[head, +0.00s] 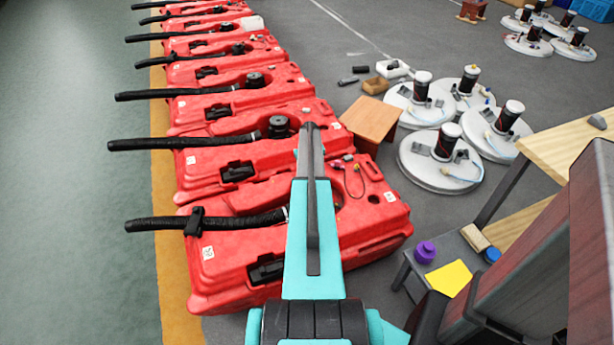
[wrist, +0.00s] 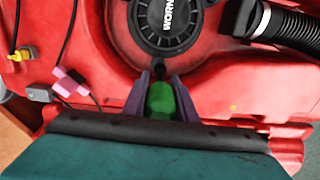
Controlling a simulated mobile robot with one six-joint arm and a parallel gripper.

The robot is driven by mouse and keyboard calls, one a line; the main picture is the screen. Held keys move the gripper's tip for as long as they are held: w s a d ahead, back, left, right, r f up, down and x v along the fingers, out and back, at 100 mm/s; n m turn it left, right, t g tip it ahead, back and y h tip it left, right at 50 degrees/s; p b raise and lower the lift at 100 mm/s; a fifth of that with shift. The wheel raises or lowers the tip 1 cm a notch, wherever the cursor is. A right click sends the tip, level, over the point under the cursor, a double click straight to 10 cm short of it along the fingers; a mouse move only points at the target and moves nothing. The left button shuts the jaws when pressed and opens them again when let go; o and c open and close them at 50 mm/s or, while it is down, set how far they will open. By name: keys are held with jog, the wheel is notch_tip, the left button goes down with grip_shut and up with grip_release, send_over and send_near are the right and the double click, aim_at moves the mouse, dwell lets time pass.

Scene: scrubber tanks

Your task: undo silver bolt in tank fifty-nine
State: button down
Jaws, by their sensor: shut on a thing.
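My gripper (wrist: 165,78) is shut on a green object (wrist: 160,100), which sits between its two grey-purple fingers. The fingers point at the lower edge of a round black cap (wrist: 167,22) on a red tank (wrist: 235,85). A small dark tip shows between the fingers and the cap; I cannot tell whether it touches. No silver bolt can be made out. In the head view a row of red tanks (head: 240,140) runs away from me, and my arm reaches over the near ones, hiding the gripper. The tank number labels are too small to read surely.
Black hoses (head: 200,222) stick out left over a yellow floor strip (head: 165,200). A brown stool (head: 370,118) and white round machines (head: 440,160) stand right. A purple knob (head: 425,252) and yellow sheet (head: 449,280) lie on a low bench. Pink and yellow connectors (wrist: 70,82) lie on the tank.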

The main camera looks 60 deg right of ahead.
jog(key=m, duration=0.7)
jog(key=shift+m, duration=0.9)
jog(key=m, duration=0.2)
jog(key=shift+m+p, duration=0.3)
jog(key=shift+m, duration=0.1)
jog(key=m, duration=0.3)
jog(key=shift+m, duration=2.2)
